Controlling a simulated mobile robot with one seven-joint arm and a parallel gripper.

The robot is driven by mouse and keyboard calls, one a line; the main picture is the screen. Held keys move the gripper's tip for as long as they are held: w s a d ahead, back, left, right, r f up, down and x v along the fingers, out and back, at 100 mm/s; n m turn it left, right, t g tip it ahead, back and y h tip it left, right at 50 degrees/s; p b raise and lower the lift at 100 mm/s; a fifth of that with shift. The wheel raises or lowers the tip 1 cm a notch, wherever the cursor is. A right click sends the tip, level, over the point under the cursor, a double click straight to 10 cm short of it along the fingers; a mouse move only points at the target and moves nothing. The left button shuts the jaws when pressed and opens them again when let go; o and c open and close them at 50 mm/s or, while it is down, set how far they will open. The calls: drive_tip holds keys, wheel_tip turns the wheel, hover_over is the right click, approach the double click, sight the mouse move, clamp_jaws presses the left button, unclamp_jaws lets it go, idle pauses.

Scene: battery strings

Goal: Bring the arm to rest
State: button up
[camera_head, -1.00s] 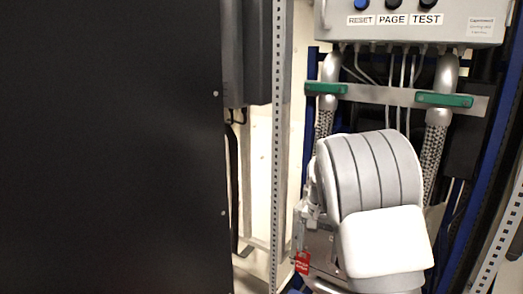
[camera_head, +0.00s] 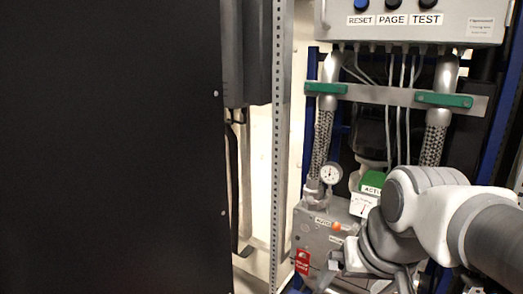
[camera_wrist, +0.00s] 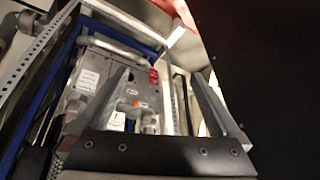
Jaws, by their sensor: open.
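My arm (camera_head: 440,215) reaches in from the lower right in the head view, its wrist bent down in front of the grey equipment box. My gripper (camera_head: 365,283) is low in the head view, in front of the box's lower part and partly cut off by the bottom edge. In the wrist view my gripper (camera_wrist: 162,78) shows two fingers spread wide apart with nothing held between them. The grey box (camera_wrist: 105,85) with labels and a red tag shows beyond and between the fingers. I cannot tell whether my gripper touches the box.
A control panel (camera_head: 410,25) with RESET, PAGE and TEST labels hangs above. Two pipes with green handles (camera_head: 326,88) run down from it. A large black panel (camera_head: 110,150) fills the left.

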drive_tip(key=s+f+n+t, duration=0.1)
drive_tip(key=s, duration=0.4)
wheel_tip(320, 180, up, 16)
drive_tip(key=p, duration=1.5)
drive_tip(key=shift+f+p, duration=0.25)
drive_tip(key=shift+p, duration=0.05)
drive_tip(key=shift+w, duration=0.1)
idle(0.5)
